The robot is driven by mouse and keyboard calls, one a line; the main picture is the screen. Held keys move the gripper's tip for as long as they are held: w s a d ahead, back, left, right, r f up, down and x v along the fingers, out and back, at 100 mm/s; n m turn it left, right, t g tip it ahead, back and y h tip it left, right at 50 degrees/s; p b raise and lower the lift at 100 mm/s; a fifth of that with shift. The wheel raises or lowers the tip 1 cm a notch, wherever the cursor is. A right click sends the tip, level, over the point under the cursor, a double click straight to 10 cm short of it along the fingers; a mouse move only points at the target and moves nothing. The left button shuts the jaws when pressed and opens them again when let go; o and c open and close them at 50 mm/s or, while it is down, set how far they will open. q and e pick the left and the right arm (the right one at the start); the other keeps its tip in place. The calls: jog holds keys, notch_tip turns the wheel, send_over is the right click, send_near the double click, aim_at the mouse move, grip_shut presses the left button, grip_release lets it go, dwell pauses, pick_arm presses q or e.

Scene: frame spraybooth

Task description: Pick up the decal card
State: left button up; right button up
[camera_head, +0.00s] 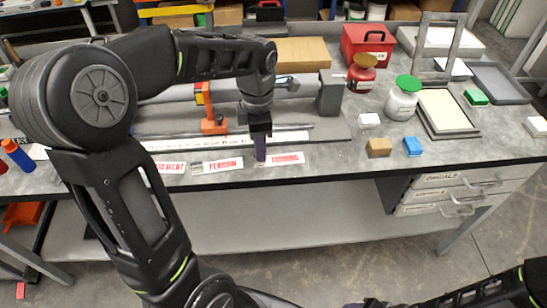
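Several white decal cards with red lettering lie along the front edge of the grey bench. One card (285,158) is at the right of the row, another card (222,165) is left of it, and a third card (170,168) is partly behind my arm. My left gripper (260,157) points down at the left end of the right-hand card. Its fingers are seen edge-on, so their opening and any contact with the card cannot be told. Dark parts of my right arm show at the bottom right; its fingertips cannot be made out.
A grey bicycle-frame tube in an orange clamp (212,122) lies behind the cards, with a long white ruler strip (235,139). To the right are a red jar (361,75), a green-lidded jar (401,100), small blocks (379,147) and trays. Drawers (455,190) hang below.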

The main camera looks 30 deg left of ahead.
aim_at(279, 157)
pick_arm(q)
jog(key=shift+f, duration=1.6)
jog(key=shift+c, duration=0.4)
grip_shut()
